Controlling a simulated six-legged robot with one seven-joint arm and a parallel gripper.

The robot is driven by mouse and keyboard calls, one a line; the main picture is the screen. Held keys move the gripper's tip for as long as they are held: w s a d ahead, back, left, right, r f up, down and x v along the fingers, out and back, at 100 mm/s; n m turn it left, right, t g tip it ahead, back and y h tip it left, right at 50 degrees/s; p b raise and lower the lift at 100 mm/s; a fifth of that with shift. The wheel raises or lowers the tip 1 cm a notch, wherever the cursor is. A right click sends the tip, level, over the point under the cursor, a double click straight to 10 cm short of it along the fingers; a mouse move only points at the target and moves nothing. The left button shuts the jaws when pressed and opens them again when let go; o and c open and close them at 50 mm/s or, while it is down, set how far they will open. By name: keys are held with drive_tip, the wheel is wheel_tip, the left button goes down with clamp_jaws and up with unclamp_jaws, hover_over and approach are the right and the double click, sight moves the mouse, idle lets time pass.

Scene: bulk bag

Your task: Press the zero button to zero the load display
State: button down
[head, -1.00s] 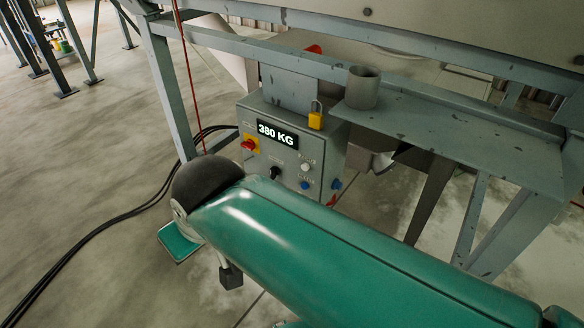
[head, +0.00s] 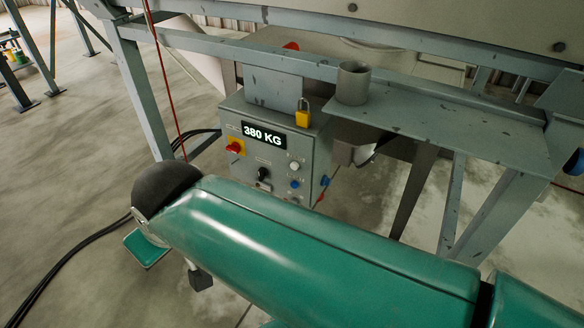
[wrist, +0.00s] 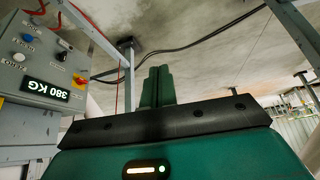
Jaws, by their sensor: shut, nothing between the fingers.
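A grey control box (head: 232,104) hangs under the steel frame, its lit load display (head: 263,134) reading 380 KG. Its front has a white button (head: 293,166) and a blue button (head: 294,183); their labels are too small to read, so I cannot tell which is zero. In the wrist view the box appears upside down at left, with the display (wrist: 45,89), white button (wrist: 19,57) and blue button (wrist: 27,38). My gripper (wrist: 157,72) is shut and empty, apart from the box and to its right in that view. I cannot make out its fingers in the head view.
The box also carries a red-and-yellow switch (head: 235,147), a black knob (head: 264,173) and a yellow padlock (head: 303,114). A steel shelf (head: 440,118) with a cup-like tube (head: 353,83) juts out at right. A red cord (head: 163,75) hangs left; black cables (head: 84,241) cross the floor.

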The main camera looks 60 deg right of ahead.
sight(294, 166)
drive_tip(key=w+d+f+m+t+h, duration=0.25)
drive_tip(key=w+d+f, duration=0.4)
drive_tip(key=d, duration=0.35)
drive_tip(key=w+d+f+m+t+h, duration=0.1)
drive_tip(key=w+d+f+m+h, duration=0.1)
drive_tip(key=w+d+f+m, duration=0.45)
drive_tip(key=s+d+f+m+t+h, duration=0.1)
drive_tip(key=s+d+f+m+h, duration=0.2)
drive_tip(key=d, duration=0.6)
drive_tip(key=s+d+f+m+t+h, duration=0.2)
drive_tip(key=s+d+f, duration=0.3)
drive_tip(key=d+f, duration=0.3)
drive_tip(key=shift+s+d+m+h, duration=0.15)
drive_tip(key=shift+d+m+h, duration=0.4)
drive_tip(key=shift+d, duration=0.35)
drive_tip(key=shift+d+t, duration=0.1)
drive_tip(key=shift+t, duration=0.15)
drive_tip(key=d, duration=0.8)
drive_tip(key=shift+w+d, duration=0.3)
drive_tip(key=shift+w, duration=0.1)
drive_tip(key=shift+d, duration=0.4)
